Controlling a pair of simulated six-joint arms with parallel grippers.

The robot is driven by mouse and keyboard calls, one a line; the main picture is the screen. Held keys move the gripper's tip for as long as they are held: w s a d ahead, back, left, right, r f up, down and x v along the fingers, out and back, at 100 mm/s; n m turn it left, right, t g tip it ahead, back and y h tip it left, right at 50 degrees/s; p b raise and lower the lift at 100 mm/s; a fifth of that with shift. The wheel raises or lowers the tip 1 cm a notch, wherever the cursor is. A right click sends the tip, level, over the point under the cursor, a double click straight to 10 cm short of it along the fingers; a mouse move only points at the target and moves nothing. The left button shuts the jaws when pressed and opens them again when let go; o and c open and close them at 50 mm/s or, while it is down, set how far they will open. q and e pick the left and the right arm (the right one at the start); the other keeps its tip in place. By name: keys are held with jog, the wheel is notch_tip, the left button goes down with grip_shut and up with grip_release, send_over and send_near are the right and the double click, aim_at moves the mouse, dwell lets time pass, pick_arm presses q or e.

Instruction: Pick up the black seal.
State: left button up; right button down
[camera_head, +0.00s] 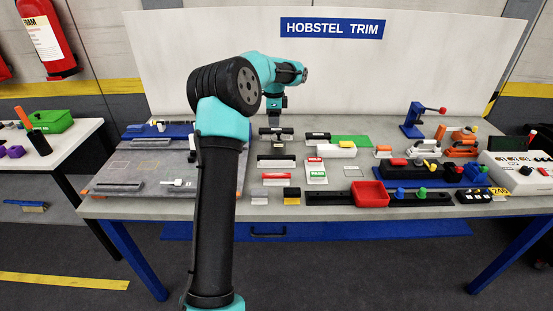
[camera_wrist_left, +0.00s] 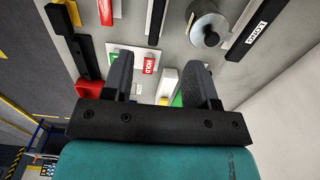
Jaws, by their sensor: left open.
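Several black bar-like pieces lie on the grey table, and I cannot tell for certain which is the black seal. One black bar (camera_head: 276,159) with a pale lower strip lies left of centre; a similar bar shows at the top of the left wrist view (camera_wrist_left: 155,20). Another black bar (camera_head: 276,131) lies behind it; a black bar with a white label shows at upper right in the left wrist view (camera_wrist_left: 257,30). My left gripper (camera_head: 274,120) points down above this area. Its fingers (camera_wrist_left: 160,82) are apart and nothing is held between them. My right gripper is not visible.
A red tray (camera_head: 371,194), a red-and-white bar (camera_head: 275,177) and a black-and-yellow block (camera_head: 292,193) lie nearby. A grey round part (camera_wrist_left: 208,28) lies between the black bars. A control box (camera_head: 518,174) stands at the right, a white back panel behind.

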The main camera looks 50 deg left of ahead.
pick_arm(q)
send_over(274, 156)
notch_tip(274, 156, down, 11)
jog(key=shift+w+f, duration=0.1)
jog(key=shift+w, duration=0.05)
dwell(0.4)
jog(key=shift+f, duration=2.6)
grip_shut()
